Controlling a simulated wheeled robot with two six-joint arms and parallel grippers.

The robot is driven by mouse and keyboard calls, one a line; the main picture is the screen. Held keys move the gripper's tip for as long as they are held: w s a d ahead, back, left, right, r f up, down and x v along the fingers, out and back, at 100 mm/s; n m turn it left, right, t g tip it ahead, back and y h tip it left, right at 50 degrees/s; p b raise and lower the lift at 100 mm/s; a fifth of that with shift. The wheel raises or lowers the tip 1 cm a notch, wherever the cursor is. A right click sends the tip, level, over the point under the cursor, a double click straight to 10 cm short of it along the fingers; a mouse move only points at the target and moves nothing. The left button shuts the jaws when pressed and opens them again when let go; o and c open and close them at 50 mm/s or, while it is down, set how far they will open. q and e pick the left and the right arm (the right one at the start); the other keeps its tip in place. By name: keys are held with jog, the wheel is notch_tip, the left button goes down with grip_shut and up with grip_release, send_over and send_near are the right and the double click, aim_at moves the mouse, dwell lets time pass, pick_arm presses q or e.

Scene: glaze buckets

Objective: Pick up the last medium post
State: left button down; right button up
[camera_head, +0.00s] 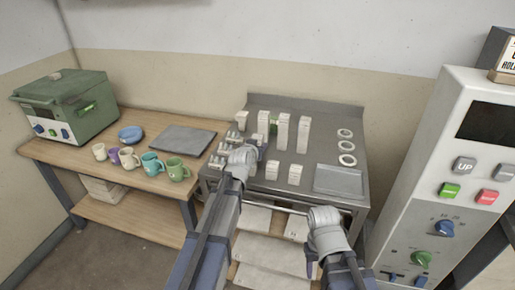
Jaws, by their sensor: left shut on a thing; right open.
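My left gripper (245,153) is over the left part of the grey metal table and shut on a pale post, which the gripper and wrist mostly hide. White posts of several heights stand on this table. Tall posts (283,131) stand at the back middle, with another tall post (303,134) to their right. A medium-looking post (242,120) stands at the back left. Two short posts, one at the left (272,170) and one at the right (295,174), stand near the front. My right gripper (325,220) is open, in front of the table's front edge; its fingertips are hard to make out.
Small pale pieces (224,148) lie left of my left gripper. Several white rings (346,146) and a grey tray (338,180) are at the table's right. A wooden table (150,205) with mugs and a green machine (66,108) stands left. A control cabinet (440,190) stands right.

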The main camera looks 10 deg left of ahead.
pick_arm(q)
jog(key=shift+r, duration=0.15)
notch_tip(320, 180, up, 10)
jog(key=p, duration=1)
